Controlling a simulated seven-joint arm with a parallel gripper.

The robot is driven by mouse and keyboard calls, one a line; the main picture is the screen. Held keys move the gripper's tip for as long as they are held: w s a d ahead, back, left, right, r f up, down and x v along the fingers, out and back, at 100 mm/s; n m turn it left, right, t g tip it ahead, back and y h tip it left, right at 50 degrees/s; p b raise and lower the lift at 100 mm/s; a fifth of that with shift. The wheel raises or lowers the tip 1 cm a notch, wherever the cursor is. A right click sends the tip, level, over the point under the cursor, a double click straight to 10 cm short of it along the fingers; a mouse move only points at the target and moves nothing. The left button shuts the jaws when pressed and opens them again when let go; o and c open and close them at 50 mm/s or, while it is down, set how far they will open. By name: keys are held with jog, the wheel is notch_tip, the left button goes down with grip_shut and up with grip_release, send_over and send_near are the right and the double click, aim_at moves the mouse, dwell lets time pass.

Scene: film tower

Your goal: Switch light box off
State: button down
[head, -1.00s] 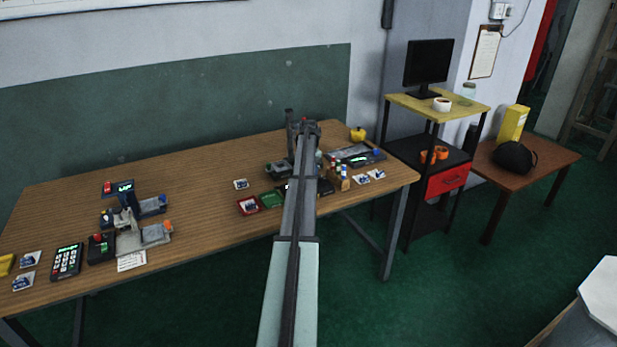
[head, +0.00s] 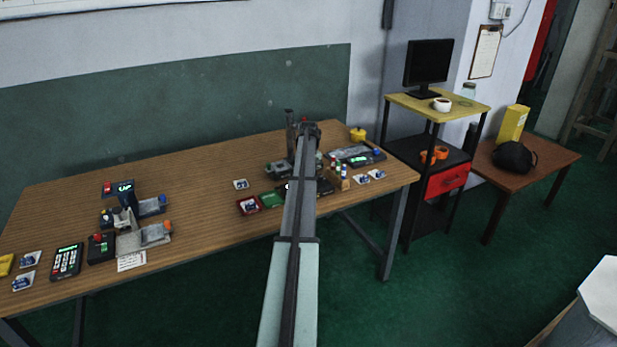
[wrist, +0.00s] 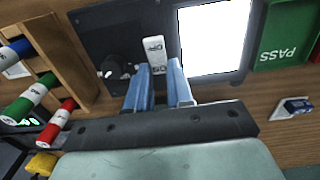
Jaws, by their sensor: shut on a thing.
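The light box shows in the wrist view as a dark housing with a bright white lit panel (wrist: 214,40). Left of the panel is a white labelled switch piece (wrist: 154,48); its lettering is too small to read surely. My gripper (wrist: 160,72) has its two blue fingers close together at the near end of this piece and is shut on it, though the contact is partly hidden. A round black part (wrist: 117,68) sits just left of the fingers. In the head view, my arm hides the gripper and most of the light box.
A green PASS tray (wrist: 286,35) stands right of the light box, with a small blue-and-white card (wrist: 292,107) nearby. A wooden rack (wrist: 62,60) with several coloured rolls is at the left. In the head view, the middle of the wooden table (head: 205,215) is clear.

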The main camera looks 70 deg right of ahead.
jog(key=shift+s+a+r+t+h, duration=0.1)
jog(key=shift+s+a+t+h, duration=0.25)
jog(key=shift+t+h, duration=0.85)
jog(key=c, duration=1)
grip_release()
jog(key=shift+r, duration=0.1)
jog(key=v, duration=1.3)
jog(key=shift+r, duration=0.4)
